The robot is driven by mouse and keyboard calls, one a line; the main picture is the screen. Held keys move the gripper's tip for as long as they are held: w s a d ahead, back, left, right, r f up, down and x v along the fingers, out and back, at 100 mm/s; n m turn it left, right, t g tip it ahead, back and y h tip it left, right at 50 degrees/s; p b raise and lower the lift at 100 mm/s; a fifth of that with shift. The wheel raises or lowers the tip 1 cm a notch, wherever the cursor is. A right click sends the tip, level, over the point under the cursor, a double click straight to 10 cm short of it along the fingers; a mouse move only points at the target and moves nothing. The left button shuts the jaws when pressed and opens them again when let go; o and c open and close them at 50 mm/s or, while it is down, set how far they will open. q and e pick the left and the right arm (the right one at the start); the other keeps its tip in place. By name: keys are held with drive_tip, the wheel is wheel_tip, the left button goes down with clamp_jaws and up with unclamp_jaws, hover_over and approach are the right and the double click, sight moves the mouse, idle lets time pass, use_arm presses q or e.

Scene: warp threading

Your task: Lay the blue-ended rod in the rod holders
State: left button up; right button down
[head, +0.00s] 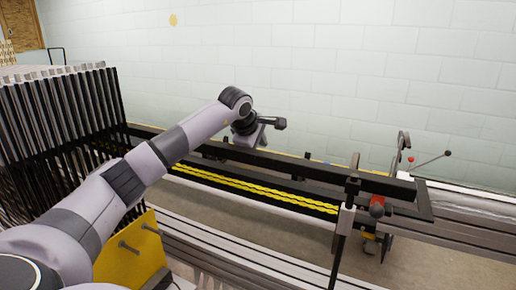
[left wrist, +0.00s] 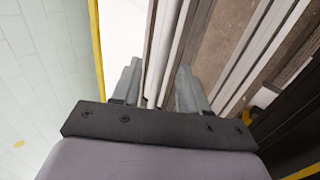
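My left arm reaches in from the left in the head view, with its gripper (head: 250,138) over the far side of the long black frame (head: 330,174). In the left wrist view the left gripper's two grey fingers (left wrist: 157,88) stand apart, with long pale bars (left wrist: 168,45) showing between them. I cannot tell whether one of these bars is the rod, and no blue end shows. A dark upright bracket (head: 352,187) stands at the frame's right part; I cannot tell whether it is a rod holder. My right gripper is not in view.
Many dark upright slats (head: 60,115) stand at the left. Yellow twisted strands (head: 250,188) run along the frame. A yellow plate (head: 128,250) is at the lower left. A thin lever with a dark knob (head: 447,153) sticks out at the right. A pale block wall (head: 320,75) is behind.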

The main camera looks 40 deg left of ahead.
use_arm(q)
drive_tip(key=v, duration=0.7)
idle(0.3)
